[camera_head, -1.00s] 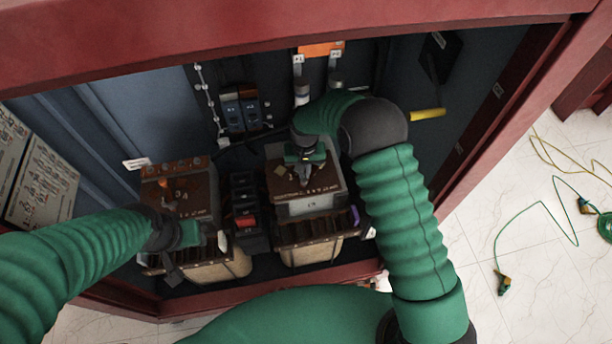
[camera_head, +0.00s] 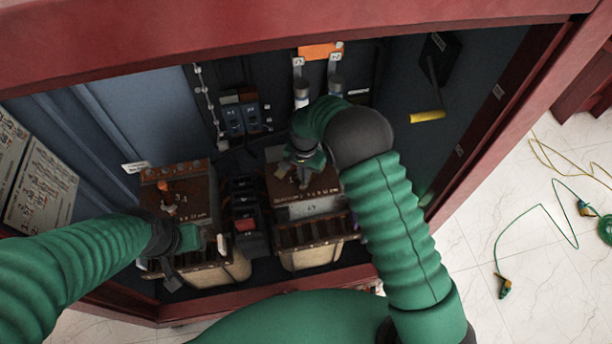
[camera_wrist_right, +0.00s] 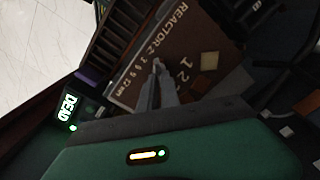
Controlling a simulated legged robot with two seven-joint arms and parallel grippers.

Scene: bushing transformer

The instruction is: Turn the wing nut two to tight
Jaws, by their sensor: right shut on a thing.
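The right box (camera_head: 325,187), a brown-topped transformer unit, stands inside the cabinet. In the right wrist view its brown top plate (camera_wrist_right: 178,50) reads "REACTOR 2" with a row of numbers. My right gripper (camera_head: 304,182) points down at this plate, and its fingers also show in the right wrist view (camera_wrist_right: 157,70). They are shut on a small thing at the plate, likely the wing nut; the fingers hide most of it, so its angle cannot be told. My left gripper (camera_head: 188,245) hangs over the front of the left box (camera_head: 190,187); its jaw opening is unclear.
The left box carries an orange pointer (camera_head: 164,186). Dark blocks with a red part (camera_head: 245,224) stand between the boxes. A yellow handle (camera_head: 427,117) is on the right wall. Red cabinet frame (camera_head: 280,40) borders the opening. Cables (camera_head: 545,210) lie on the floor outside.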

